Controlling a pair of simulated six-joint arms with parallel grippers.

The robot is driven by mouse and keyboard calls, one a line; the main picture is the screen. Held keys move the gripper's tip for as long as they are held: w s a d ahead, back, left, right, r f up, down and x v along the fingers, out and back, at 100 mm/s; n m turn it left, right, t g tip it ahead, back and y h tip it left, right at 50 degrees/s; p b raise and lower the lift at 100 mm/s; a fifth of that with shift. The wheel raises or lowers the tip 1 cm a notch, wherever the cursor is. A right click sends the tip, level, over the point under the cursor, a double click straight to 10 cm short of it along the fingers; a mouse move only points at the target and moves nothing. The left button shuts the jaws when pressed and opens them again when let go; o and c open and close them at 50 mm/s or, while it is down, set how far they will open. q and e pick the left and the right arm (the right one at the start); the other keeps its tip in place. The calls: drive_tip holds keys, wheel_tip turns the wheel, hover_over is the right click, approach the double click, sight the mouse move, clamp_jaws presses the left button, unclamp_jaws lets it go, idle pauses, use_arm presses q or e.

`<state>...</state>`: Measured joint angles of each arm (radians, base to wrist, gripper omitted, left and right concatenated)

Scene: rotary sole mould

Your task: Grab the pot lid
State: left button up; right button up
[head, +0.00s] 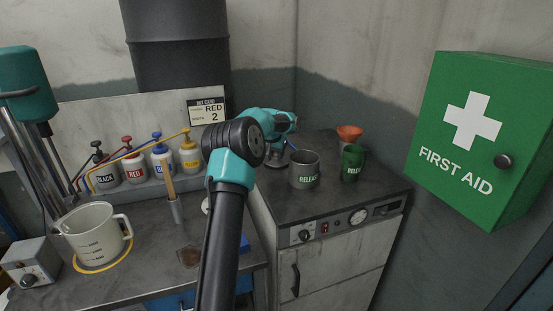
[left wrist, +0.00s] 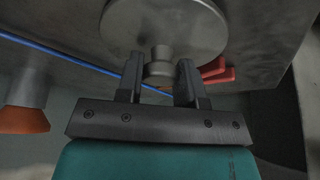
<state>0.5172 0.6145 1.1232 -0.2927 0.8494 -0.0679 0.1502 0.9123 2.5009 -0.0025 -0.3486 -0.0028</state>
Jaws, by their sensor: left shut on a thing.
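The pot lid (left wrist: 165,28) is a round grey metal disc with a short knob (left wrist: 160,70), seen close up in the left wrist view. My left gripper (left wrist: 160,76) is shut on the knob, one dark finger on each side. In the head view my left gripper (head: 278,147) is over the cabinet top, left of the grey pot (head: 304,171) marked RELEASE. My right gripper is not in view.
A green mug (head: 352,164) and an orange funnel (head: 349,133) stand right of the pot. On the left bench are several pump bottles (head: 134,170) and a measuring jug (head: 95,236). A green first aid box (head: 478,150) hangs at the right.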

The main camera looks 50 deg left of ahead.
use_arm(q)
drive_tip(key=shift+r, duration=0.15)
drive_tip(key=shift+r, duration=1.7)
drive_tip(key=s+d, duration=0.3)
drive_tip(key=s, duration=0.5)
drive_tip(key=s+d, duration=0.3)
drive_tip(key=s, duration=0.5)
drive_tip(key=shift+s+d, duration=0.35)
